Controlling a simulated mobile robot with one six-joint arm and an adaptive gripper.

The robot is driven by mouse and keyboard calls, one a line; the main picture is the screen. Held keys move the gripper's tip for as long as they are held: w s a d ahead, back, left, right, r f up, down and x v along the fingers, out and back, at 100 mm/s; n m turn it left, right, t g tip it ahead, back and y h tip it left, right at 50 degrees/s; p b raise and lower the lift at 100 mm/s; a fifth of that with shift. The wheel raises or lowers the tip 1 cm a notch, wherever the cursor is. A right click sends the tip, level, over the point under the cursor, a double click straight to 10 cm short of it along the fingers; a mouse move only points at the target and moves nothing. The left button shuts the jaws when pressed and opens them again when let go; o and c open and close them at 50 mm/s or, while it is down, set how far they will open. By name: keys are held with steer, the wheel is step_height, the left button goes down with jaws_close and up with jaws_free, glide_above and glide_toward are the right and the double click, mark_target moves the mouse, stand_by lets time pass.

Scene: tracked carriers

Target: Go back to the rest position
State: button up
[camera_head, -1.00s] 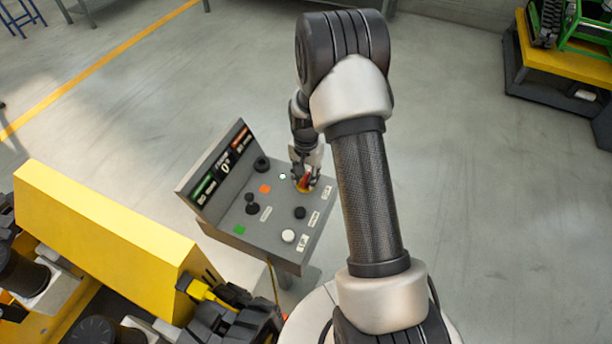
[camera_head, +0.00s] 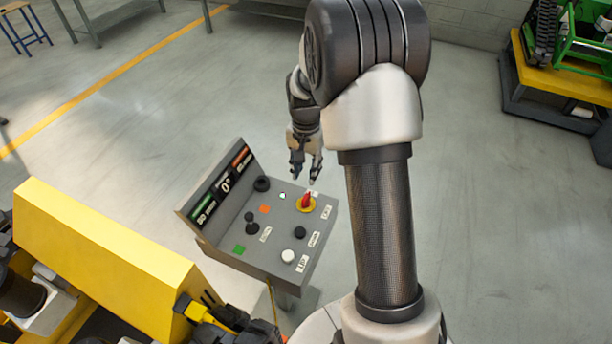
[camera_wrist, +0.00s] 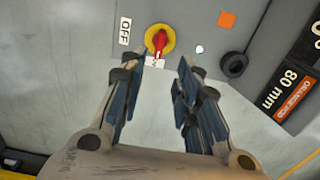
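My gripper (camera_head: 306,174) is open and empty. In the head view it hangs fingers down above the far side of the grey control panel (camera_head: 222,247), apart from it. In the wrist view my gripper (camera_wrist: 155,72) shows its two fingers spread, with nothing between them. The red rotary switch (camera_head: 307,201) on its yellow disc is just beyond the fingertips, and it also shows in the wrist view (camera_wrist: 159,41), beside a label reading OFF. The panel's small display (camera_head: 222,187) reads 0°.
A yellow machine body (camera_head: 100,262) stands left of the panel. A yellow and dark platform (camera_head: 560,80) with a green frame is at the back right. Workbenches stand at the back left. The grey floor (camera_head: 470,190) right of my arm is clear.

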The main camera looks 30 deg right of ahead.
steer(key=shift+r, duration=0.1)
stand_by(0.4)
steer(key=s+a+r+n+t+b, duration=0.1)
steer(key=s+a+r+n, duration=0.1)
steer(key=s+a+r, duration=0.4)
steer(key=s+a+r+n+t+b, duration=0.1)
steer(key=s+a+r+n, duration=0.15)
steer(key=r, duration=0.55)
steer(key=s+a+n+t+b, duration=0.1)
steer(key=s+a+n, duration=0.1)
steer(key=s, duration=0.6)
steer(key=s+a+r+n+t+b, duration=0.1)
steer(key=s+a+n, duration=0.2)
steer(key=s, duration=0.6)
steer(key=shift+a+r+n+t, duration=0.3)
steer(key=shift+n, duration=0.15)
